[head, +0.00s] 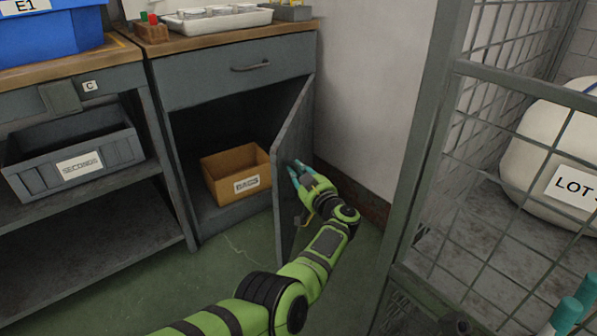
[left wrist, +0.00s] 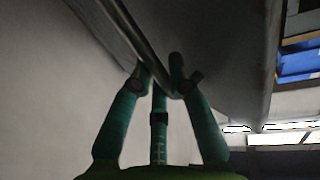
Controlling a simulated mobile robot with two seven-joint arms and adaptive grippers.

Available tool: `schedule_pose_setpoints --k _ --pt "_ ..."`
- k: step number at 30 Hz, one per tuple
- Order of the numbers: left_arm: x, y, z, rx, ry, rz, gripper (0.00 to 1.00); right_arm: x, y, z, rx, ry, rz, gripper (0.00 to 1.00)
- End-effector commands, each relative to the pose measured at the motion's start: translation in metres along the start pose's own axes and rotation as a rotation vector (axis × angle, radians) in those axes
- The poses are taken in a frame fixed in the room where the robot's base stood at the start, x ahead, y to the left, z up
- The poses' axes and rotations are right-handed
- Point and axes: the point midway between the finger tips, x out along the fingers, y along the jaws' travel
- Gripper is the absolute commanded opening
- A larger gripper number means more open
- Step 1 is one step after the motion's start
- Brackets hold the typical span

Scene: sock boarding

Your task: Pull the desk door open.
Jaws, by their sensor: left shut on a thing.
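The grey desk door (head: 292,150) stands swung well open from the lower compartment of the desk (head: 232,75), its outer face toward the right wall. My left gripper (head: 297,174) is at the door's outer side. In the left wrist view, its teal fingers (left wrist: 160,85) are shut on a metal bar handle (left wrist: 145,45) that runs along the door panel (left wrist: 215,50). The handle is hidden in the head view. Teal fingertips of my right gripper (head: 576,306) show at the lower right corner, away from the door; the rest of it is out of frame.
Inside the open compartment sits a labelled brown box (head: 237,174). A closed drawer (head: 240,72) is above. A shelf unit with a grey bin (head: 75,155) stands left. A wire mesh cage (head: 480,150) stands right. Green floor (head: 235,265) is clear before the desk.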

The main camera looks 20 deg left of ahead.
Motion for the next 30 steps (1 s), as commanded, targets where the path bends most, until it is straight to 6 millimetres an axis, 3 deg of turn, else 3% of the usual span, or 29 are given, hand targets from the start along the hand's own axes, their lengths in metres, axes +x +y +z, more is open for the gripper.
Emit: schedule_pose_setpoints --k 7,8,9,30 --pt "0.0007 0.0004 -0.0011 -0.001 0.002 0.002 0.0 -0.0002 -0.0005 -0.0002 0.002 -0.001 0.0 0.4" --pt "0.0008 0.0004 -0.0012 -0.001 0.002 0.002 0.3 -0.0002 -0.0005 -0.0002 0.002 -0.001 0.0 0.4" --pt "0.0008 0.0004 -0.0012 -0.001 0.002 0.002 0.43 -0.0002 -0.0005 -0.0002 0.002 -0.001 0.001 0.4" --pt "-0.0006 -0.0009 -0.0001 -0.001 0.002 0.001 0.43 -0.0013 -0.0001 0.0 0.0 0.001 0.0 0.4"
